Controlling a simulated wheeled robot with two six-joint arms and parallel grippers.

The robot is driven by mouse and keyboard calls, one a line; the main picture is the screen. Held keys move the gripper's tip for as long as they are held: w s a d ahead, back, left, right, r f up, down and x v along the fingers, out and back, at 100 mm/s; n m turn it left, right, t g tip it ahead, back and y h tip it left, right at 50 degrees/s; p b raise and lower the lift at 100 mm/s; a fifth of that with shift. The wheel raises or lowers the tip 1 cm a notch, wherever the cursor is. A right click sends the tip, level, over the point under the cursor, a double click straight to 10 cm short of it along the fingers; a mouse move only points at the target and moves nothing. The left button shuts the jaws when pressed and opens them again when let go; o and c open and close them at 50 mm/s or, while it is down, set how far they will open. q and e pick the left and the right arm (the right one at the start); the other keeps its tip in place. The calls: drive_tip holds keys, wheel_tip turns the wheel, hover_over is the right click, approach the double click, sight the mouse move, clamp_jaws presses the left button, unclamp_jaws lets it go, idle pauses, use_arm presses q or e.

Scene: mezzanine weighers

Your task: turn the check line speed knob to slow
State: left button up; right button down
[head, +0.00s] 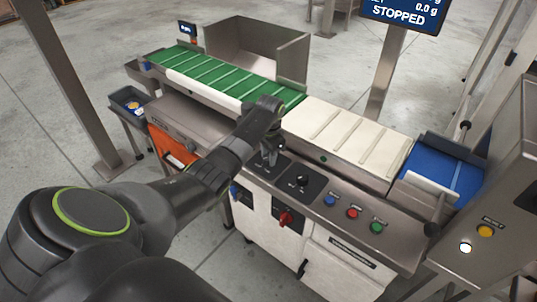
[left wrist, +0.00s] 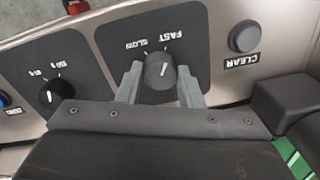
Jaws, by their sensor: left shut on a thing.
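The check line speed knob (left wrist: 158,71) is a round black knob with a white pointer line, on a dark plate marked SLOW and FAST. The lettering appears upside down in the left wrist view. The pointer lies roughly upright in that view; I cannot tell for certain which mark it indicates. My left gripper (left wrist: 160,84) is shut on the knob, one grey finger on each side. In the head view my left gripper (head: 268,156) reaches down to the control panel, and the arm and gripper largely hide the knob. My right gripper is not in view.
A second black knob (head: 302,180) sits close beside, then blue (head: 330,200), red (head: 352,213) and green (head: 376,227) buttons. A red switch (head: 286,218) is below. A CLEAR button (left wrist: 245,38) is near the gripper. Green (head: 215,71) and white (head: 345,135) belts run behind.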

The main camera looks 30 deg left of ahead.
use_arm(q)
drive_tip(key=shift+r+n+p, duration=0.15)
drive_tip(key=shift+n+p, duration=0.15)
drive_tip(key=shift+p, duration=0.2)
drive_tip(key=n+p, duration=0.3)
drive_tip(key=p, duration=0.1)
drive_tip(key=shift+r+n, duration=0.1)
drive_tip(key=shift+n, duration=0.3)
drive_tip(key=n+p, duration=0.2)
drive_tip(key=n, duration=0.1)
drive_tip(key=shift+n, duration=0.3)
drive_tip(key=shift+w+f+n+g+p, duration=0.15)
drive_tip(key=shift+n+p, duration=0.15)
drive_tip(key=shift+n, duration=0.6)
drive_tip(key=shift+s+f+n+g+p, duration=0.15)
drive_tip(key=shift+n+p, duration=0.1)
drive_tip(key=shift+n, duration=0.65)
drive_tip(key=shift+w+r, duration=0.1)
drive_tip(key=shift+w, duration=0.05)
drive_tip(key=o, duration=1)
